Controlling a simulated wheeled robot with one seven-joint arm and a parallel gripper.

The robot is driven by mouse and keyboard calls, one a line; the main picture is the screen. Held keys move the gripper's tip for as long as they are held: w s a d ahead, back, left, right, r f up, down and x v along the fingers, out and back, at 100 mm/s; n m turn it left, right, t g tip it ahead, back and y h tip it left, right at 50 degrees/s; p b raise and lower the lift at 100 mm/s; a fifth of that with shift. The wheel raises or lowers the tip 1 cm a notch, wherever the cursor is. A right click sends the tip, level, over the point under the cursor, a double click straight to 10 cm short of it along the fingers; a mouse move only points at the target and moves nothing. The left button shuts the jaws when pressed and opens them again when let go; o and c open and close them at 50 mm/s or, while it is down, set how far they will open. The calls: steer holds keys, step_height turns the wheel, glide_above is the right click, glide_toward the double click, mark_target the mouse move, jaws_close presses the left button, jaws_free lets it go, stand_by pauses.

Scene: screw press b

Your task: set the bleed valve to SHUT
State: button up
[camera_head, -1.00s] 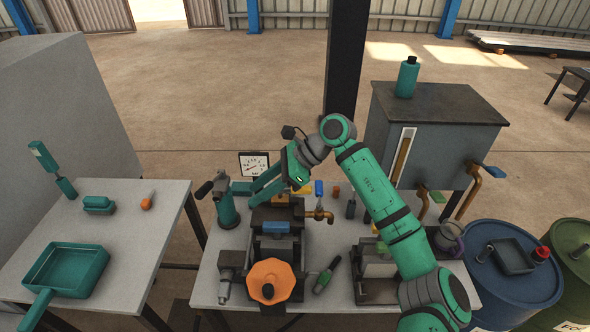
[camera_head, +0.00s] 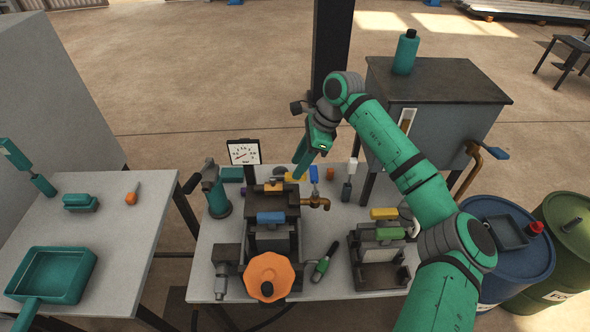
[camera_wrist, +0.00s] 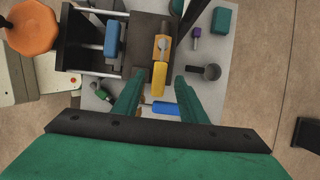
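A brass tap (camera_head: 316,203) with an upright blue lever (camera_head: 314,174) stands at the right side of the dark press (camera_head: 285,208). I cannot tell for sure whether this is the bleed valve; no SHUT mark is readable. A yellow handle (camera_head: 294,177) lies by the press top. My gripper (camera_head: 301,172) points down above the back of the press. In the wrist view my gripper (camera_wrist: 157,88) has its two green fingers apart with nothing held.
A dial gauge (camera_head: 243,153) stands behind the press. An orange handwheel (camera_head: 268,277) is at its front. A green-handled tool (camera_head: 324,262) and a smaller fixture (camera_head: 379,267) are to the right. A grey tank (camera_head: 440,110) with another blue-levered pipe (camera_head: 496,154) stands behind right.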

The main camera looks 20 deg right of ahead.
mark_target(288, 177)
steer(key=x, duration=0.2)
steer(key=shift+a+f, duration=0.2)
steer(key=shift+f, duration=0.15)
steer(key=shift+w+f, duration=0.1)
steer(key=shift+f, duration=0.15)
steer(key=shift+a, duration=0.15)
steer(key=shift+c, duration=1.2)
jaws_close()
